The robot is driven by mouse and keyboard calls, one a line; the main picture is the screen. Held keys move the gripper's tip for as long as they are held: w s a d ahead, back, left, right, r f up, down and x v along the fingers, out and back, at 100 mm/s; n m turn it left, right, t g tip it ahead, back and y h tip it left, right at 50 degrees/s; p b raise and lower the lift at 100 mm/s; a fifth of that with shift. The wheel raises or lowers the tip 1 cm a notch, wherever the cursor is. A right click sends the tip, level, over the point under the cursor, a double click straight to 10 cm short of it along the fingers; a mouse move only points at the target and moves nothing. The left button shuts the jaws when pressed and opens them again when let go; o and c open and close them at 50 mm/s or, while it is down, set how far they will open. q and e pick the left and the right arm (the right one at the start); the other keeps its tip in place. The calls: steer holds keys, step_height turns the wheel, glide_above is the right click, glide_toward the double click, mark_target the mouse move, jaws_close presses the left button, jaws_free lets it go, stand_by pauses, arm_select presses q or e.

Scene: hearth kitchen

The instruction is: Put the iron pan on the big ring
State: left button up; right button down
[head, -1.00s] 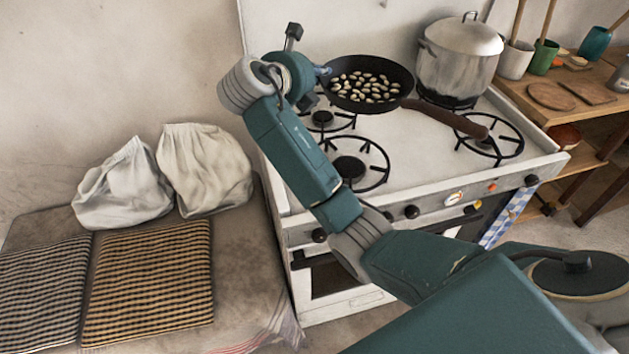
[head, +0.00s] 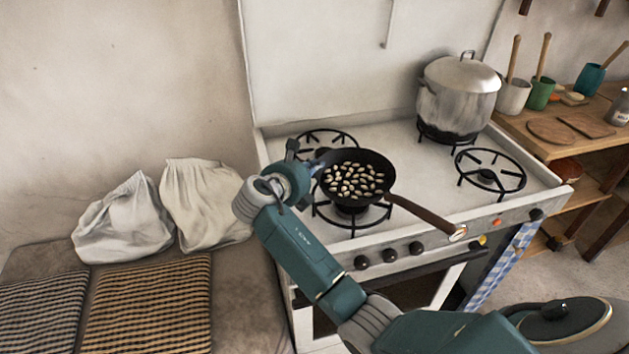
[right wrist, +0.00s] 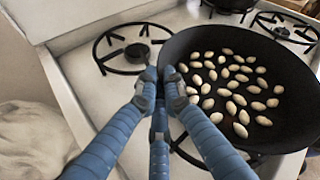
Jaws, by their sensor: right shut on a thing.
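The black iron pan (head: 386,168) holds several pale oval pieces, and its brown handle (head: 425,214) points to the lower right, across the stove's front edge. My right gripper (head: 318,170) is shut on the pan's left rim. In the right wrist view, the fingertips (right wrist: 163,78) pinch the rim of the pan (right wrist: 285,65). The pan is over the front left ring (head: 352,222), which looks the largest and is partly hidden under it. I cannot tell whether the pan touches the ring. My left gripper is not in view.
A lidded metal pot (head: 455,100) stands on the back right ring. The back left ring (head: 328,140) and the front right ring (head: 490,175) are bare. Knobs (head: 390,256) line the stove front. A bench with white sacks (head: 125,220) is at the left, a wooden shelf (head: 560,125) at the right.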

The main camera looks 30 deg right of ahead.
mark_target(314, 191)
steer(key=shift+f, duration=2.05)
steer(key=c, duration=2.2)
jaws_free()
steer(key=shift+f, duration=0.25)
steer(key=shift+s, duration=0.1)
steer(key=shift+r, duration=0.1)
steer(key=v, duration=1.2)
